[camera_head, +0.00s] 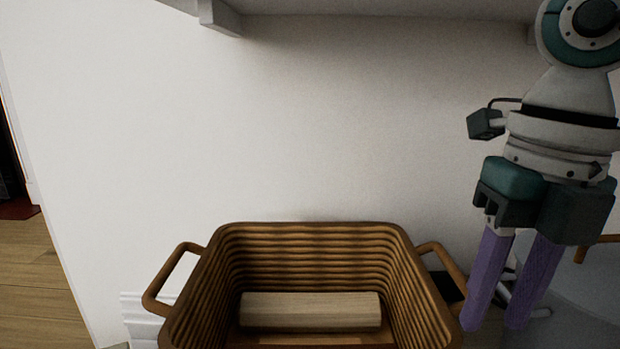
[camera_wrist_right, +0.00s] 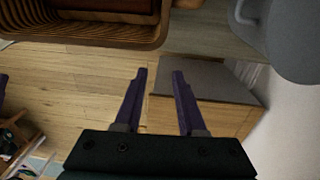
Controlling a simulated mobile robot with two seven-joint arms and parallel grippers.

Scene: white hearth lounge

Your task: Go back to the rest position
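My right gripper (camera_head: 495,325) hangs at the right of the head view, with its two purple fingers pointing down. The fingers are apart with nothing between them. It is beside the right handle of a brown ribbed basket (camera_head: 310,240). In the right wrist view my right gripper (camera_wrist_right: 160,75) also shows open and empty, with wooden floor beyond the fingers. My left gripper is not in the head view.
A pale wooden block (camera_head: 310,310) lies in the basket. The basket (camera_wrist_right: 110,30) also shows at the upper left of the wrist view. A grey rounded object (camera_wrist_right: 290,40) is at the upper right there. A white wall (camera_head: 300,120) stands behind, with a ledge (camera_head: 380,6) above.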

